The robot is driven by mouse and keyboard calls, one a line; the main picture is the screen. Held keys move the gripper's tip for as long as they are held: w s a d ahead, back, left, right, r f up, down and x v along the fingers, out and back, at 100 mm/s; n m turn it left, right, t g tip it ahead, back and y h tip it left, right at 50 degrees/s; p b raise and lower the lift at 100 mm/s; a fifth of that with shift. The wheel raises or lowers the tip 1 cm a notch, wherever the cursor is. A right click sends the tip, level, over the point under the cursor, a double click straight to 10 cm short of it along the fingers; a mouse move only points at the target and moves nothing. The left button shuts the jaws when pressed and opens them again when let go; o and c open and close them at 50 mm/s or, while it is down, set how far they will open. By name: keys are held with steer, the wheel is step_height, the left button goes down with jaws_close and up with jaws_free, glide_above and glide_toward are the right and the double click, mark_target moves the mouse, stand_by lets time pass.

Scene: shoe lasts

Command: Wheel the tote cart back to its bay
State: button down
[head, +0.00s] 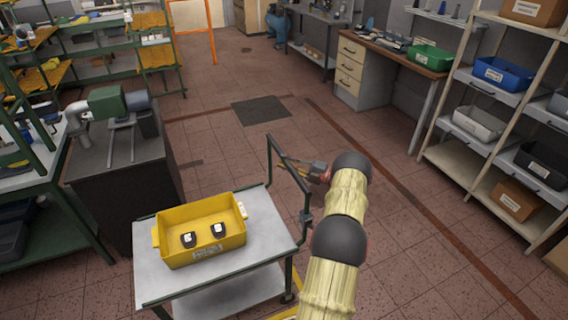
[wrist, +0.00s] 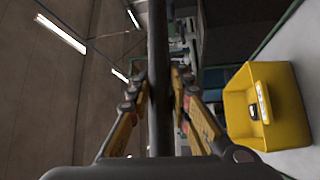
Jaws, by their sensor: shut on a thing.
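The tote cart (head: 272,257) stands in front of me in the head view, with a pale flat top, a lower shelf and a dark push handle (head: 271,160) at its right end. A yellow tote (head: 205,248) with two dark objects (head: 218,230) in it sits on the cart top. The tote also shows at the right of the wrist view (wrist: 283,108). My gripper (head: 303,169) is at the handle, right of the tote. In the wrist view my gripper (wrist: 158,95) has a finger on each side of the dark handle bar (wrist: 157,60) and is shut on it.
A dark machine bench (head: 115,160) stands close to the cart's left. Shelving with bins (head: 480,130) lines the right, and a drawer desk (head: 365,75) stands at the back right. A dark floor mat (head: 261,111) lies ahead. The tiled floor between is clear.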

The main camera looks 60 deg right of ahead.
steer(key=shift+s+d, duration=0.3)
steer(key=shift+d, duration=0.1)
steer(key=c, duration=2.1)
jaws_free()
steer(key=shift+o, duration=1.4)
steer(key=shift+s+d, duration=0.25)
steer(key=shift+d, duration=0.1)
steer(key=shift+o, duration=1)
steer(key=shift+w+a, duration=0.15)
steer(key=shift+a, duration=0.05)
steer(key=shift+a, duration=0.1)
steer(key=v, duration=1.2)
steer(key=shift+f, duration=0.1)
